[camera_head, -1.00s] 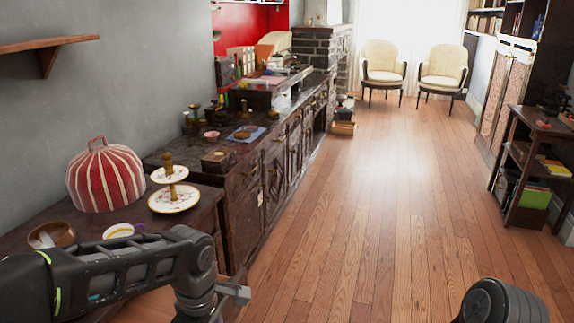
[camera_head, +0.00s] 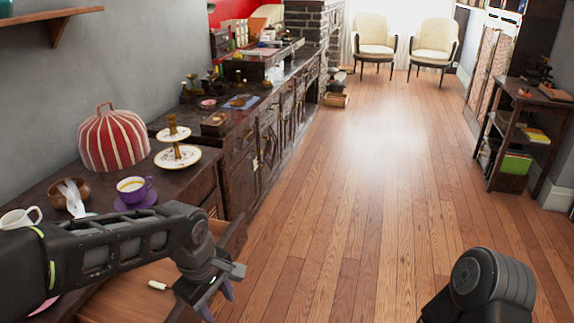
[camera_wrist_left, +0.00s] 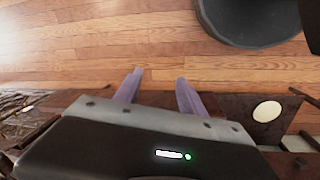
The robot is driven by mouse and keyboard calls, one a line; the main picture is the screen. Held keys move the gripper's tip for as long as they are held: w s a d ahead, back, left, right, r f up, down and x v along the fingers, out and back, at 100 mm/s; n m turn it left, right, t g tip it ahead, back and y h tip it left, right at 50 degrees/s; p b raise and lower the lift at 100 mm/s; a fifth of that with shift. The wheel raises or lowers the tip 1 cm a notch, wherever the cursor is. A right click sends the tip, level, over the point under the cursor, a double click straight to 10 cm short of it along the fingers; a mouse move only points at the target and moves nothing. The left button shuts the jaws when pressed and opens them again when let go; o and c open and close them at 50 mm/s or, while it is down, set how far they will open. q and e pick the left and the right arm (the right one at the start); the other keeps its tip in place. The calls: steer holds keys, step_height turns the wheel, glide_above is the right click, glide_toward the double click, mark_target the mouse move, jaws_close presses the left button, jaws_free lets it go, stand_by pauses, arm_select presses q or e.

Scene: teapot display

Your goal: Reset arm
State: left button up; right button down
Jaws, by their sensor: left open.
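My left arm comes in from the left in the head view, above an open wooden drawer (camera_head: 140,290). My left gripper (camera_head: 218,302) points down near the drawer's right side. In the left wrist view its two purple fingers (camera_wrist_left: 157,90) stand apart with nothing between them, over the wood floor. Part of my right arm shows at the lower right of the head view, but its gripper is out of view.
On the cabinet left stand a red striped cover (camera_head: 113,138), a two-tier stand (camera_head: 177,157), a purple cup (camera_head: 134,188), a wooden bowl (camera_head: 66,192) and a white cup (camera_head: 18,218). A small white object (camera_head: 158,285) lies in the drawer. The floor (camera_head: 340,200) is clear.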

arm_select(q)
steer(key=w+d+f+m+t+h, duration=0.2)
steer(key=w+d+f+m, duration=0.1)
steer(key=d+f+m, duration=0.25)
steer(key=s+d+f+m+h, duration=0.1)
steer(key=d+f+m, duration=0.1)
steer(key=f, duration=0.3)
steer(key=s+d+f+m, duration=0.1)
steer(key=f+m, duration=0.1)
steer(key=f, duration=0.3)
steer(key=s+a+f+g, duration=0.2)
steer(key=s+f+g, duration=0.1)
steer(key=s+f, duration=1.5)
step_height(320, 180, up, 16)
steer(key=p, duration=1.4)
steer(key=shift+s+d+f+p, duration=0.15)
steer(key=shift+d+f+p, duration=0.05)
steer(key=shift+p, duration=0.1)
